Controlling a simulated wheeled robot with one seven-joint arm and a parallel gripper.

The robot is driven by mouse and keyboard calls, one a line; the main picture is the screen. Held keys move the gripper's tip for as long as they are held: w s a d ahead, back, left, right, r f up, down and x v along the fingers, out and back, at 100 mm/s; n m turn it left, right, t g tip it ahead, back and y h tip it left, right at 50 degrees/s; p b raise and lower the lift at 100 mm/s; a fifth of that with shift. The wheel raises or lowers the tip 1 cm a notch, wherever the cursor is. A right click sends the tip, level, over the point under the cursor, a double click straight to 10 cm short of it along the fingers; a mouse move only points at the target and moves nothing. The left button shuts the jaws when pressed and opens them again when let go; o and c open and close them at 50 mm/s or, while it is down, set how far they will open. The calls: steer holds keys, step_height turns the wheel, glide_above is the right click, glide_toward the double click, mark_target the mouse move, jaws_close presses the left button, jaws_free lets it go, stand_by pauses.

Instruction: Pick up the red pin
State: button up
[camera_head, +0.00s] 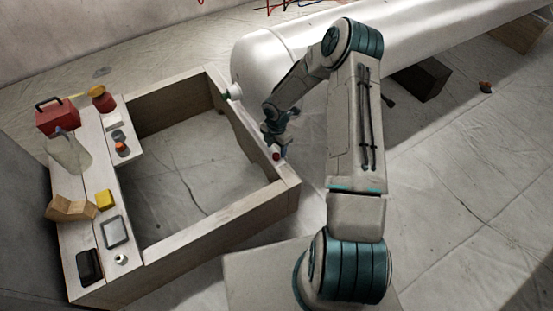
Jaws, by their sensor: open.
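The red pin (276,157) shows as a small red spot on the right-hand beam of the wooden frame, near its front right corner. My gripper (279,148) is just above and beside it, pointing down at the beam. The fingers are small and dark here. The gripper is open, and I cannot tell whether the pin is between the fingers or touching them.
The wooden frame (225,207) has an open middle. Its left board holds a red toolbox (57,116), a clear jug (68,150), a yellow block (104,199) and other small items. A large white pipe (262,68) lies behind. Open sheeted floor (450,190) is on the right.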

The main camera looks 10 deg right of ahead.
mark_target(276, 155)
steer(key=shift+w+f+b, duration=0.15)
steer(key=shift+f+b, duration=0.25)
steer(key=shift+f, duration=0.65)
steer(key=shift+w+f+b, duration=0.2)
steer(key=shift+f+b, duration=0.2)
steer(key=shift+f, duration=0.65)
steer(key=shift+w+f+b, duration=0.15)
steer(key=shift+f+b, duration=0.25)
steer(key=shift+f, duration=0.65)
steer(key=shift+r, duration=0.1)
steer(key=c, duration=1.1)
